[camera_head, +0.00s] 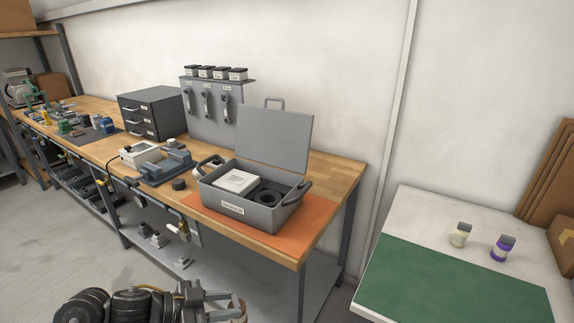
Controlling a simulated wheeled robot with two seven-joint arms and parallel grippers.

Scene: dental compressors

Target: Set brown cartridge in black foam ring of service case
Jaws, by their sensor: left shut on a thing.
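The grey service case (238,211) stands open on an orange mat on the wooden bench, its lid raised at the back. Inside it, a black foam ring (268,197) lies at the right, beside a white box (237,182) at the left. My left gripper (226,300) is low at the bottom edge of the view, in front of and below the case. It is shut on the brown cartridge (239,307), which is partly hidden by the fingers and cut by the frame edge. My right gripper is not in view.
The orange mat (285,237) has bare room around the case. A vise (167,168) and a dark drawer cabinet (151,112) stand further left. On the right table with a green mat (450,282), a cream cartridge (461,236) and a purple cartridge (502,249) stand upright.

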